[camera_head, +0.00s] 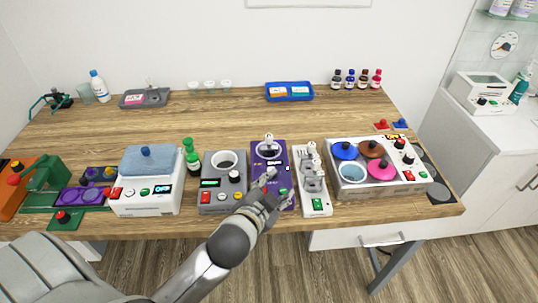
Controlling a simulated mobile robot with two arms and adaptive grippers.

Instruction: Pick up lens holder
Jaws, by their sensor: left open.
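I cannot tell for sure which thing is the lens holder. A purple device (256,163) with a round ring and a small silver knob at its top stands at the front middle of the table. A white device with grey metal parts (312,180) stands just right of it. My left gripper (277,184) reaches in from the bottom and is open over the front part of the purple device, hiding some of it. I see nothing between its fingers. My right gripper is not in view.
The wooden table (200,120) has a row of devices along its front. A grey device (222,180), a green bottle (191,160) and a white box (147,190) stand left; a tray of coloured lids (347,192) stands right. A blue tray (272,92) lies at the back. The table's middle is mostly clear.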

